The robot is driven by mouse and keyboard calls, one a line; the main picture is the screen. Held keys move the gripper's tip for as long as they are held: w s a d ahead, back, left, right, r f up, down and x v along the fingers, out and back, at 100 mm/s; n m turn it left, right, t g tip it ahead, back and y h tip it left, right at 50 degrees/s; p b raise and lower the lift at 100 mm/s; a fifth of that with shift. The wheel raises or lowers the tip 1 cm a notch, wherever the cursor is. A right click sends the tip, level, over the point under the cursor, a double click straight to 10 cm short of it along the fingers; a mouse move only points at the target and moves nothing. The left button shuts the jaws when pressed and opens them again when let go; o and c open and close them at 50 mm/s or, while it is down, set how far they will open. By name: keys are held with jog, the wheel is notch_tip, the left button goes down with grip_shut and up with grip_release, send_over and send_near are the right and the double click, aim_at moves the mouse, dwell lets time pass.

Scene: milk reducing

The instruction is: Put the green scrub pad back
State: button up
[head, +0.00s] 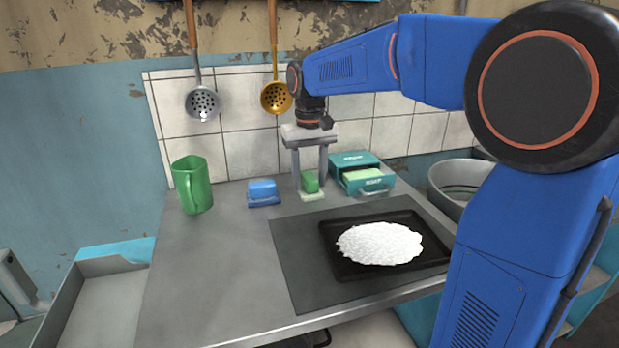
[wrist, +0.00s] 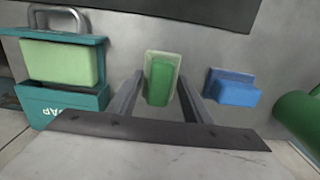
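The green scrub pad (head: 310,182), a darker green grip on a pale green base, stands on the grey table near the wall. It also shows in the wrist view (wrist: 160,80). My gripper (head: 310,186) points down over it with one finger on each side. In the wrist view my gripper (wrist: 160,88) is open, with narrow gaps seen between the fingers and the green grip. The pad's base appears to rest on the table.
A black tray (head: 340,268) with a white heap lies in front. Two skimmers hang behind.

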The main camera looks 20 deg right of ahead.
aim_at(310, 176)
jog(key=shift+r, duration=0.1)
notch_tip(310, 176, up, 12)
dwell(0.5)
